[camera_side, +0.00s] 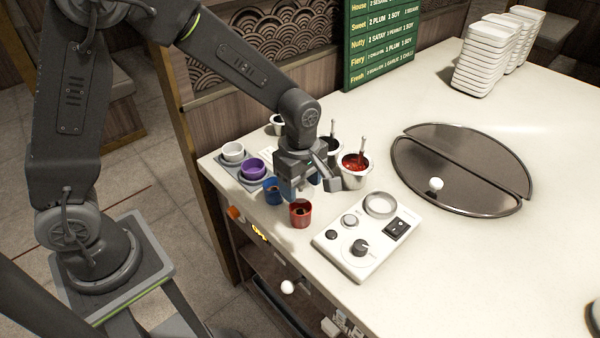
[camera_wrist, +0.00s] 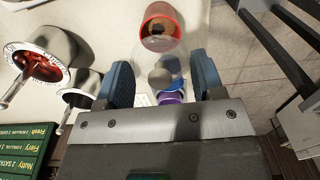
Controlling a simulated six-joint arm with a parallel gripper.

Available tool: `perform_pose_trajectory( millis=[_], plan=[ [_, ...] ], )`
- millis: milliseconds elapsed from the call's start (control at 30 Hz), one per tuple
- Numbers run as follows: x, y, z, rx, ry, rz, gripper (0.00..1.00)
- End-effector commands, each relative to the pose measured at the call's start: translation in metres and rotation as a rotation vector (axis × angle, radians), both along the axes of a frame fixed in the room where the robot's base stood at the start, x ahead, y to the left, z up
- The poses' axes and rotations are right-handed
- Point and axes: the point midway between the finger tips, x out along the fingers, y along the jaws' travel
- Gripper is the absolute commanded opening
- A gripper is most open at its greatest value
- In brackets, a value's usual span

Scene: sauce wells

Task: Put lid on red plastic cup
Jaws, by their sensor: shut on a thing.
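The red plastic cup (camera_side: 300,219) stands upright near the counter's front edge, with dark brown sauce in it. It also shows at the top of the wrist view (camera_wrist: 178,31). My gripper (camera_side: 302,190) is just behind and above the red cup in the side view. In the wrist view its blue fingers (camera_wrist: 163,72) are on either side of a clear round lid (camera_wrist: 150,50), which they hold. The lid overlaps the near side of the red cup in that view; the gap between them cannot be judged. I cannot make out the lid in the side view.
A blue cup (camera_side: 273,197), a purple cup (camera_side: 253,172) and a white cup (camera_side: 233,156) stand left of my gripper. A metal pot of red sauce (camera_side: 354,180) with a ladle stands close on the right. A control box (camera_side: 350,262) is right of the red cup.

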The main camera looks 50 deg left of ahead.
Motion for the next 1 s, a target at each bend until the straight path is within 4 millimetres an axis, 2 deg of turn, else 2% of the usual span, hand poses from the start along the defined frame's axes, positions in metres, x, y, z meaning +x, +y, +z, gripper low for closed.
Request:
perform_pose_trajectory(
  millis=[200, 400, 1000],
  plan=[
    [0.0, 0.0, -0.021, 0.0, 0.003, 0.0, 0.4],
    [0.0, 0.0, -0.035, 0.0, 0.001, 0.0, 0.4],
    [0.0, 0.0, -0.04, 0.0, 0.0, 0.0, 0.4]
  ],
)
